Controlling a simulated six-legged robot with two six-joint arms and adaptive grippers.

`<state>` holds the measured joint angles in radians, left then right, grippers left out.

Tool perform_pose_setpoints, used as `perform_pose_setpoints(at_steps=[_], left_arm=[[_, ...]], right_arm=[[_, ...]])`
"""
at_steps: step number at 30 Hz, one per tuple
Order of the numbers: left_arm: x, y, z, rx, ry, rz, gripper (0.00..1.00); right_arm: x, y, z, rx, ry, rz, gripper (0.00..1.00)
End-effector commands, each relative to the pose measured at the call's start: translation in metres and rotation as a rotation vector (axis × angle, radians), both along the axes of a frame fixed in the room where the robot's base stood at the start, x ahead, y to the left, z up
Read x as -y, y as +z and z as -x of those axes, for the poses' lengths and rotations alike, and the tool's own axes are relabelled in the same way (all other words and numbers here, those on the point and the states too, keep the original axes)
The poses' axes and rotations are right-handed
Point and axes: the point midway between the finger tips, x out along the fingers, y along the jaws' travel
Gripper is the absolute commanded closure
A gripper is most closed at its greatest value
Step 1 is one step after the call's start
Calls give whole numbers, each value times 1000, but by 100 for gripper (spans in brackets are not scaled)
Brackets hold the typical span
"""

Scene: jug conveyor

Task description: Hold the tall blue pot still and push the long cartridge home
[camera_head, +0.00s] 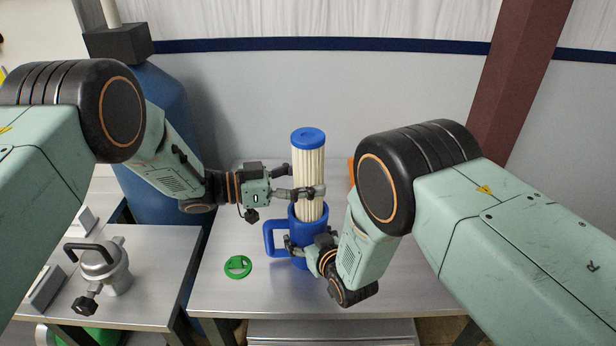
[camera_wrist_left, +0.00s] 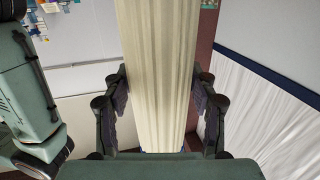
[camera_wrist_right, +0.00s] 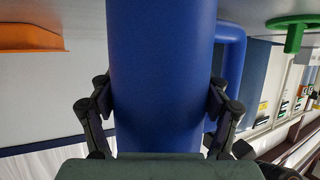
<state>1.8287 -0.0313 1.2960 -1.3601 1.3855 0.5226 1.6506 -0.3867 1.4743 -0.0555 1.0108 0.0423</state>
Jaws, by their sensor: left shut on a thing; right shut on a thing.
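The tall blue pot (camera_head: 294,214) stands upright on the metal table, its handle on the left. The long cartridge (camera_head: 308,160), pleated and cream with a blue cap, stands upright with its lower end inside the pot and most of its length above the rim. My left gripper (camera_head: 308,192) is shut around the cartridge just above the rim; the left wrist view shows both fingers on the pleats (camera_wrist_left: 158,80). My right gripper (camera_head: 298,248) is shut around the pot's body; the right wrist view shows fingers on both sides of the blue wall (camera_wrist_right: 160,80).
An orange object (camera_head: 351,170) is partly hidden behind my right arm. A metal jug (camera_head: 104,268) stands on the left table. A big blue tank (camera_head: 165,110) stands behind.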

Motion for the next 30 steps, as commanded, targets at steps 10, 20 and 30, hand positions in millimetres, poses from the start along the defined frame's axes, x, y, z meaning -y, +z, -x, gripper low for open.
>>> perform_pose_setpoints(at_steps=[10, 20, 30], left_arm=[[-1, -9, 0, -2, 3, -1, 79], [-1, -16, 0, -1, 3, -2, 79], [-1, -23, 0, -1, 3, -2, 79]], right_arm=[[2, -6, 4, -17, -3, 4, 86], [2, -6, 4, -17, -3, 4, 86], [2, -6, 4, -16, -3, 4, 86]])
